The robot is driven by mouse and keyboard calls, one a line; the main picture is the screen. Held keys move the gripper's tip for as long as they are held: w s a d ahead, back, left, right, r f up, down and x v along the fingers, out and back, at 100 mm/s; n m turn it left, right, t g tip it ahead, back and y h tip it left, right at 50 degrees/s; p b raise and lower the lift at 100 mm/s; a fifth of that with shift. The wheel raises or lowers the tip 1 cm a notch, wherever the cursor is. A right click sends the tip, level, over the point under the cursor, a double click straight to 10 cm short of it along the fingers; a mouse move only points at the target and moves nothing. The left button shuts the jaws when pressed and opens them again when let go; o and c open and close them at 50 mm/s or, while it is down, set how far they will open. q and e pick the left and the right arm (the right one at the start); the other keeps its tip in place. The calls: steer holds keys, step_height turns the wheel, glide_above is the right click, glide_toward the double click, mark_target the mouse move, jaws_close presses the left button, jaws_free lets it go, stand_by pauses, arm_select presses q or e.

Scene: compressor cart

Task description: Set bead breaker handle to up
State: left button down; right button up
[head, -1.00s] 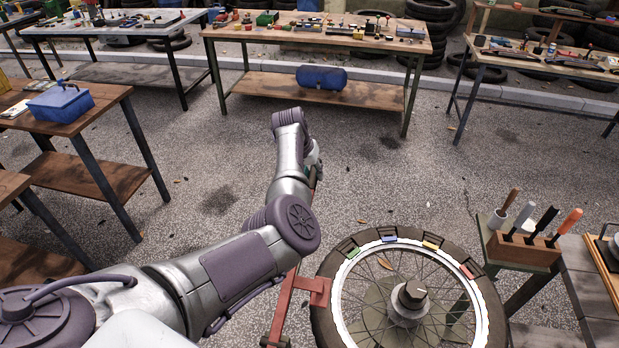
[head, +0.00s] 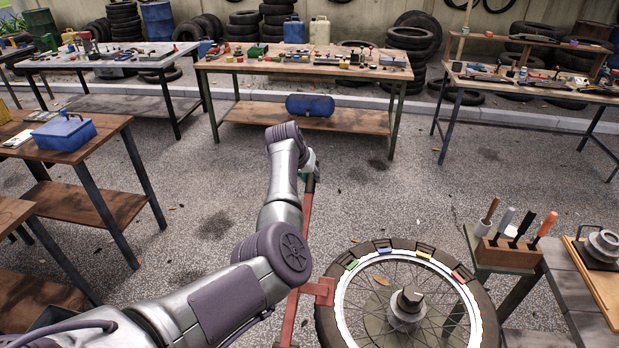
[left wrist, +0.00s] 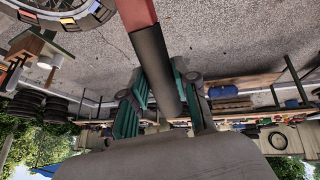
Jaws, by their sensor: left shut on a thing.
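The bead breaker handle is a red lever (head: 305,232) with a black grip at its end. It stands beside the left edge of the spoked wheel (head: 341,313), and its lever rises steeply in the head view, partly behind my left arm. My left gripper (head: 311,172) is at the lever's top end. In the left wrist view, the black grip (left wrist: 157,64) passes between the green fingers of my left gripper (left wrist: 162,98), which is shut on it. The red part of the lever (left wrist: 136,13) continues at the top. My right gripper is not in view.
A tool block (head: 507,254) with several handled tools stands right of the wheel. A blue box (head: 63,134) sits on the left bench. A bench with a blue tank (head: 310,105) stands at the back. The paved floor between is open.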

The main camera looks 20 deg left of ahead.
arm_select(q)
steer(key=c, duration=1.1)
jaws_free()
steer(key=shift+a+r, duration=0.1)
steer(key=shift+r, duration=0.4)
steer(key=shift+o, duration=1.2)
steer(key=shift+s, duration=0.25)
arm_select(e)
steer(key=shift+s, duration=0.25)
arm_select(q)
steer(key=shift+w+f, duration=0.1)
steer(key=shift+f, duration=0.05)
steer(key=v, duration=1.2)
